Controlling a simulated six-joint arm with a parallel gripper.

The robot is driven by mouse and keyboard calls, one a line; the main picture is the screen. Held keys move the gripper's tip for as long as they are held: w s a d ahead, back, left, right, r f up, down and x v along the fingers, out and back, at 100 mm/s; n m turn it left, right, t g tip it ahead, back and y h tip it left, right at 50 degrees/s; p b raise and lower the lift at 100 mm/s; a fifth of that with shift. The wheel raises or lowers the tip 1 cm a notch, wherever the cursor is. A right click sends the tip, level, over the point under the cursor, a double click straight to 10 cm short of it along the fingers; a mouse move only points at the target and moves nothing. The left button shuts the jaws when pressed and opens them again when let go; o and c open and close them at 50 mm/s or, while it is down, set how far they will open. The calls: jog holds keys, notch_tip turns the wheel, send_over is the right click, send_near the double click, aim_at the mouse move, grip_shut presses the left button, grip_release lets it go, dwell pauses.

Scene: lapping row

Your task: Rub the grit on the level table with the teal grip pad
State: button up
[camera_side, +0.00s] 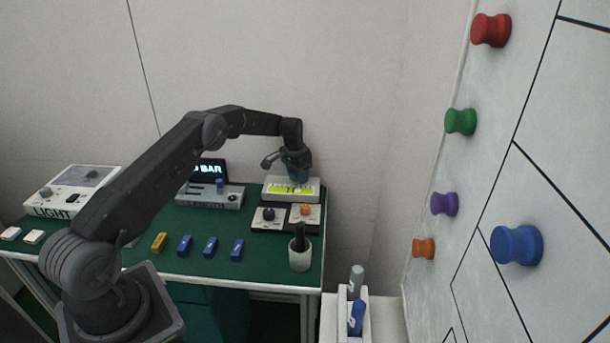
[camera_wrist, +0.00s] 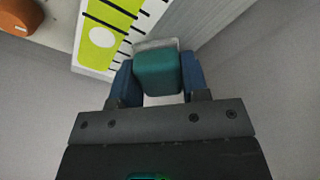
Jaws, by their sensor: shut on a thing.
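My gripper (camera_side: 298,172) is at the back right of the green bench, over the white unit with a yellow-green face (camera_side: 279,188). In the wrist view, its two blue fingers are shut on the teal grip pad (camera_wrist: 157,74), one on each side. A pale grey edge shows just beyond the pad. The yellow-green face (camera_wrist: 102,37), with a pale disc and black marks, lies to the left of the pad. I cannot make out any grit, and I cannot tell whether the pad touches a surface. In the side view the pad is mostly hidden by the gripper.
Two knob boxes, one with a black knob (camera_side: 268,214) and one with an orange knob (camera_side: 305,210), stand in front of the unit. A white cup (camera_side: 300,258) with a dark handle is nearer. Several small blocks line the front edge. A wall with colored knobs rises right.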

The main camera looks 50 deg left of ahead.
jog(key=shift+w+r, duration=0.1)
jog(key=shift+r, duration=4)
